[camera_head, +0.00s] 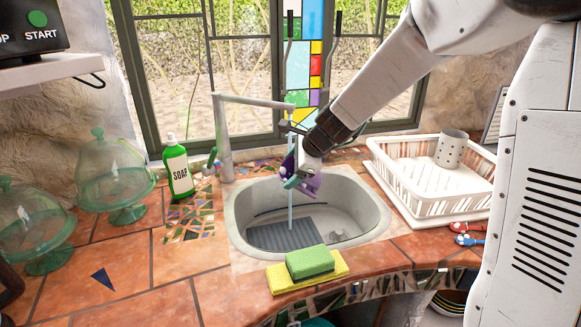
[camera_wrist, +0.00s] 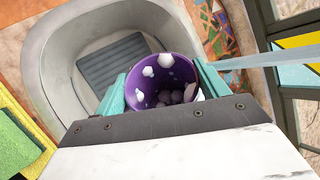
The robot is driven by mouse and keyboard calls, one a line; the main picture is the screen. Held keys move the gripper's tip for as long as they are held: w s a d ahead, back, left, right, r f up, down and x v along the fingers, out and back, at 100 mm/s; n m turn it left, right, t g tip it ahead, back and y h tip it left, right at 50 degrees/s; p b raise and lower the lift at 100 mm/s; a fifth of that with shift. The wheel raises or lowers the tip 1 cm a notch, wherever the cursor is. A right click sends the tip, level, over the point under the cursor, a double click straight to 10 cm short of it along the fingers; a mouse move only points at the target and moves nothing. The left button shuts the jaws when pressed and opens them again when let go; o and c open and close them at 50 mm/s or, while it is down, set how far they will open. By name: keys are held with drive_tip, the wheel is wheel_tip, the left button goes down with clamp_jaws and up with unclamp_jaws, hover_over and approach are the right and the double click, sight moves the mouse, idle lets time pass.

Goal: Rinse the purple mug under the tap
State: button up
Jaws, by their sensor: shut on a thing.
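My gripper (camera_head: 299,181) is over the sink, its teal fingers shut on the purple mug (camera_head: 309,187). In the wrist view the mug (camera_wrist: 150,93) sits between the fingers, its mouth facing the camera. It is purple with white spots, and darker round patches show inside. The tap (camera_head: 223,135) stands behind the sink's left side, its spout reaching right. A thin pale-blue stream of water (camera_head: 290,215) falls from the spout into the sink (camera_head: 375,222), at the mug's left side. I cannot tell whether water enters the mug.
A green sponge (camera_head: 310,262) lies on a yellow cloth (camera_head: 335,271) at the sink's front edge. The soap bottle (camera_head: 179,167) and glass domes (camera_head: 115,175) stand left. A white dish rack (camera_head: 400,188) with a grey cup (camera_head: 451,148) stands right.

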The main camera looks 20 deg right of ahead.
idle(0.6)
drive_tip(key=shift+s+d+r, duration=0.2)
drive_tip(key=shift+s+r, duration=0.55)
drive_tip(key=shift+s, duration=0.25)
drive_tip(key=shift+s+d+r, duration=0.2)
drive_tip(key=shift+s+r, duration=0.55)
drive_tip(key=shift+s, duration=0.2)
